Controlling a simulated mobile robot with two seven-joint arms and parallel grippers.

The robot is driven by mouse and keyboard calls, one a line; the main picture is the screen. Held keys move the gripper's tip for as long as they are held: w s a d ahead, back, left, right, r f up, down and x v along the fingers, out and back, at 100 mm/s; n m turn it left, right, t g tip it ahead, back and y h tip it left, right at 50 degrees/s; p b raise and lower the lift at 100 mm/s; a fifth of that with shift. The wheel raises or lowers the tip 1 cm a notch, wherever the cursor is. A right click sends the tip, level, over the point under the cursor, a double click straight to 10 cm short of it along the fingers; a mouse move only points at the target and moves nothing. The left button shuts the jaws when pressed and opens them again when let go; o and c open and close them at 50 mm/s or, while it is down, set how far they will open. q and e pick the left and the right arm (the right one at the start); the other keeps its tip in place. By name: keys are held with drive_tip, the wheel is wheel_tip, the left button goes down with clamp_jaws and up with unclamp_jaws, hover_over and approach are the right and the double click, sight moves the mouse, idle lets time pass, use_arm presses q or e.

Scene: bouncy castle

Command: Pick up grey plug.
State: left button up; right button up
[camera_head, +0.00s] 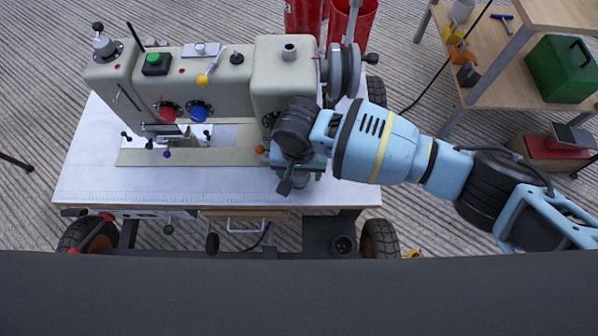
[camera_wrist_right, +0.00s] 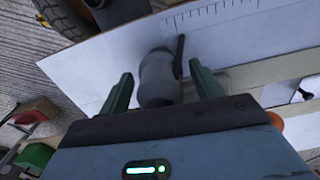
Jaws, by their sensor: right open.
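The grey plug (camera_wrist_right: 160,80) is a rounded grey cylinder on the white table top, with a dark bar beside its far end. In the right wrist view it lies between the two green fingers of my right gripper (camera_wrist_right: 161,72), with a gap on each side. My right gripper (camera_head: 296,172) is open over the table's front right part in the head view, where it hides most of the plug. My left gripper is not in view.
A beige sewing machine (camera_head: 205,90) stands on the white table (camera_head: 95,180), close behind and left of my right gripper. Its grey handwheel (camera_head: 345,70) rises near my arm. A wooden shelf (camera_head: 500,75) with a green box (camera_head: 562,70) stands at right. The table's front left is clear.

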drive_tip(key=shift+f, duration=0.45)
drive_tip(key=c, duration=1)
drive_tip(key=shift+o, duration=0.2)
drive_tip(key=shift+r, duration=0.15)
